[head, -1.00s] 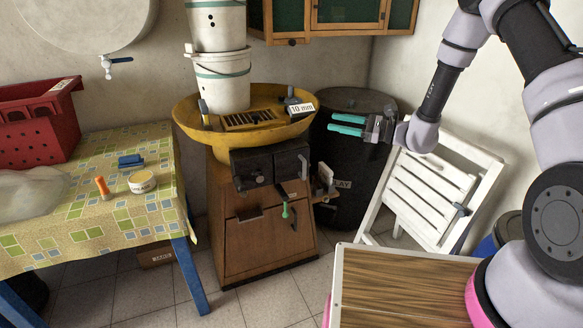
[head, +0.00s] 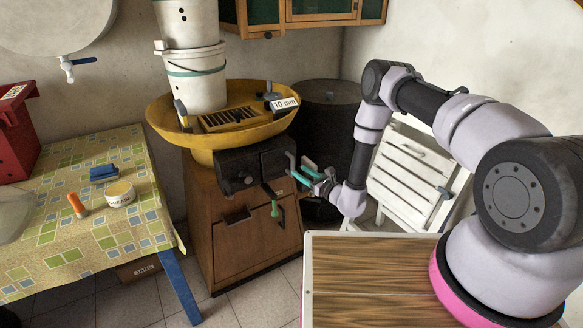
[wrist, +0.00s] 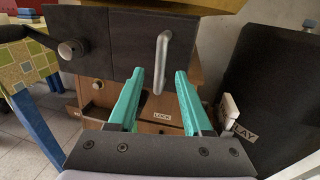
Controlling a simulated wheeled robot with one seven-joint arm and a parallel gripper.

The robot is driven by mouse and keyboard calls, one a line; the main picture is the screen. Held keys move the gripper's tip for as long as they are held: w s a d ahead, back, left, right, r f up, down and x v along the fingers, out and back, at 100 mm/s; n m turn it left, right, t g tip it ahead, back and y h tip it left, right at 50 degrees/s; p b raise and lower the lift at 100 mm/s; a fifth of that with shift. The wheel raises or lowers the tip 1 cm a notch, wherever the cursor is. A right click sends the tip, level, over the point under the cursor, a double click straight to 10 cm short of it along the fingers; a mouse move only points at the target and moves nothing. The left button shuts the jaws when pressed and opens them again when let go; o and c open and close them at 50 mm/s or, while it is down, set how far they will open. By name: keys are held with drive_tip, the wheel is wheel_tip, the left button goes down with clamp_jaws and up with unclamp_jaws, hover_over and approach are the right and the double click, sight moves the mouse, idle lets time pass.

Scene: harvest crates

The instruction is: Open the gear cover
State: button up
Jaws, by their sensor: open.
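The gear cover (wrist: 170,48) is a dark panel on the front of a dark box below the yellow bowl; in the head view it is the box's right part (head: 277,160). A grey bar handle (wrist: 162,62) stands upright on it. My gripper (wrist: 159,74) is open, its two teal fingers pointing at the cover. In the wrist view the handle lies between the fingertips; whether they reach around it in depth I cannot tell. In the head view my gripper (head: 293,170) is at the cover's right side and hides part of it.
A round knob (wrist: 70,48) sits left of the cover. A crank with a green grip (head: 274,208) hangs below, on the wooden cabinet (head: 228,262). A dark barrel (head: 325,125) and white folding chair (head: 408,170) stand right. A patterned table (head: 130,215) is left.

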sight(293, 166)
drive_tip(key=shift+x, duration=2.75)
clamp_jaws()
